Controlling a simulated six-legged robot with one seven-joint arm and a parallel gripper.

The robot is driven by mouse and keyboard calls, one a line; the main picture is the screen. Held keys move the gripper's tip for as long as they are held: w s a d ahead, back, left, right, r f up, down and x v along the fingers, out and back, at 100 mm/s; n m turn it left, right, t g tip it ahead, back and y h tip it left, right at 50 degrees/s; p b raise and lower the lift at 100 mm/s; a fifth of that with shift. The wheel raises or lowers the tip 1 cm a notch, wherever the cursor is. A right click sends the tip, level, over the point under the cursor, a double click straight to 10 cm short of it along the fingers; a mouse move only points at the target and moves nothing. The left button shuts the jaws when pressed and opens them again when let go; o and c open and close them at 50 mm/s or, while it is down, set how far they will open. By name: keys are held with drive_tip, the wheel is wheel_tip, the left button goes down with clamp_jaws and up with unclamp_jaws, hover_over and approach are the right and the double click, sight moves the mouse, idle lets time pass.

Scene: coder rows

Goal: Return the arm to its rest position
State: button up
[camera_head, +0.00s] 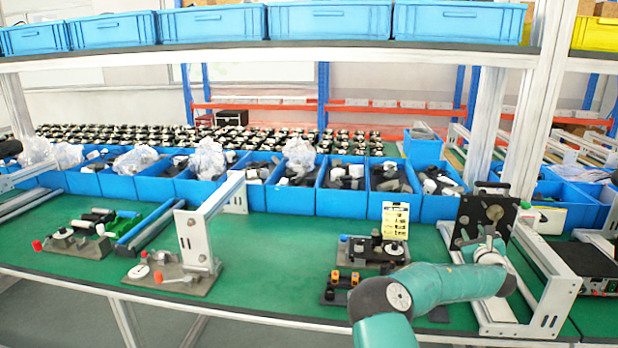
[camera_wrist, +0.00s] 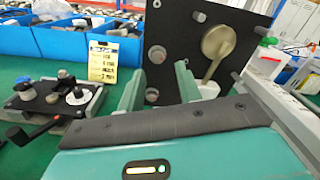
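My teal arm (camera_head: 440,285) reaches from the bottom of the head view over the right part of the green table. My gripper (camera_head: 487,243) is in front of a black upright plate (camera_head: 484,212) on a grey frame. In the wrist view my gripper (camera_wrist: 158,82) shows two teal fingers apart, with nothing held between them. Behind them stands the black plate (camera_wrist: 178,25) with knobs and a pale metal lever (camera_wrist: 216,48). I cannot tell whether a fingertip touches the plate.
A fixture with knobs (camera_head: 372,250) and a yellow card (camera_head: 395,220) stand left of my gripper. Blue bins (camera_head: 290,200) line the table's back. A shelf (camera_head: 270,52) with blue crates runs overhead. A grey frame rail (camera_head: 545,275) lies right. The table's middle is clear.

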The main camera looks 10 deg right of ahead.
drive_tip(key=s+d+r+m+g+h, duration=0.2)
drive_tip(key=s+r+m+g+h, duration=0.3)
drive_tip(key=m, duration=0.6)
drive_tip(key=s+a+m+g+y, duration=0.1)
drive_tip(key=s+a+m+y, duration=0.2)
drive_tip(key=s+a+m, duration=0.6)
drive_tip(key=s+a+r+m+g+y, duration=0.1)
drive_tip(key=s+a+m+y, duration=0.3)
drive_tip(key=a, duration=0.8)
drive_tip(key=s+a+m+g+y, duration=0.2)
drive_tip(key=s+a+m, duration=0.2)
drive_tip(key=a+m, duration=0.55)
drive_tip(key=s+a+m+g+y, duration=0.2)
drive_tip(key=s+a+m, duration=0.1)
drive_tip(key=s+a, duration=1.4)
drive_tip(key=shift+s+f+g, duration=0.25)
drive_tip(key=shift+s+g, duration=0.05)
drive_tip(key=shift+s, duration=0.55)
drive_tip(key=shift+d, duration=0.15)
